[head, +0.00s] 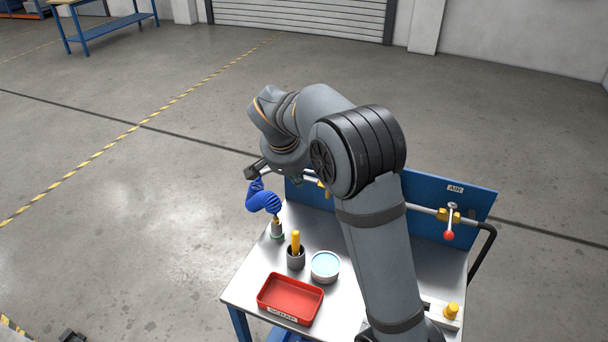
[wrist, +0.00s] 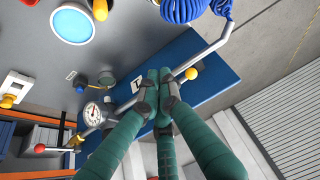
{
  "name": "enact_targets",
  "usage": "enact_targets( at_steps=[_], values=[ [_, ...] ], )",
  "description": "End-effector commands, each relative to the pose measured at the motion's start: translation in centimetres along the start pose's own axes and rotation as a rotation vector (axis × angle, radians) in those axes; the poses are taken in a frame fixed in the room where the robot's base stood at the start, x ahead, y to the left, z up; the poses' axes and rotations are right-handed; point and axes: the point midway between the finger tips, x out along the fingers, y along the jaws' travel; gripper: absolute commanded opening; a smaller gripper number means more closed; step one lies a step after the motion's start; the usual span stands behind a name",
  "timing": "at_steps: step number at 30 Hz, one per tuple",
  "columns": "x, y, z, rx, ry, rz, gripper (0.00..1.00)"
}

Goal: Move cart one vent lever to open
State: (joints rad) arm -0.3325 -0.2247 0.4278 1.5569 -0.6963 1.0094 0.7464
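In the wrist view, my gripper (wrist: 158,84) has green fingers with dark joints, reaching over the blue back panel (wrist: 213,62) of the cart. The fingertips are close together near the pipe. Just right of them is a lever's yellow ball knob (wrist: 191,73). I cannot tell whether a finger touches this lever or whether anything is between the fingers. In the head view, my arm hides most of the gripper and this part of the pipe. A second lever with a red knob (head: 449,236) hangs from a yellow valve beside the AIR label.
A pressure gauge (wrist: 93,114) sits on the pipe. A blue coiled hose (head: 263,197) hangs at the panel's left end. The cart top holds a red tray (head: 290,299), a round tin (head: 325,266) and a dark cup (head: 296,259) with a yellow-handled tool. Open floor lies left.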

Motion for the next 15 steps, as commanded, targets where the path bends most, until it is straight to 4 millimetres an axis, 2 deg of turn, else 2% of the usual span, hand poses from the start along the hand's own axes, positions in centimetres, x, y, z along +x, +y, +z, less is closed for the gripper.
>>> enact_targets(
  at_steps=[3,8,9,15],
  values=[
    [2.6,0.1,0.1,-0.002,-0.005,0.004,0.0],
    [5.7,0.1,0.1,-0.002,-0.006,0.003,0.0],
    [5.2,0.0,-1.2,0.001,-0.001,0.0,0.0],
    [6.0,0.0,-3.3,0.001,-0.002,0.0,0.0]
  ],
)
